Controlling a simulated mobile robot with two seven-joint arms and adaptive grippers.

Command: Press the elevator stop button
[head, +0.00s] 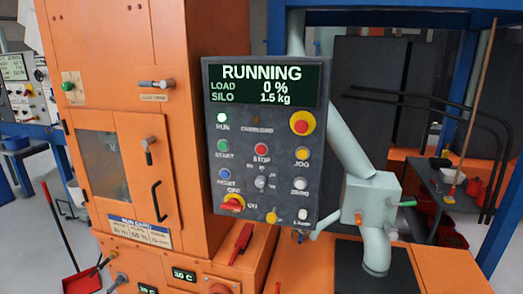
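A dark control panel (285,185) stands in the middle of the head view, beside an orange machine. Its display (262,85) reads RUNNING, LOAD 0 %, SILO 1.5 kg. The red button (261,149) labelled STOP sits near the panel's middle, to the right of the green START button (222,145). The RUN lamp (222,117) looks lit pale green. A red mushroom button on a yellow disc (301,122) is at the upper right. Neither of my grippers shows in the head view.
The orange elevator cabinet (150,50) with a windowed door fills the left side. A pale pipe (348,140) and box (372,200) stand right of the panel. A red dustpan (82,280) is at the lower left. The space before the panel looks clear.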

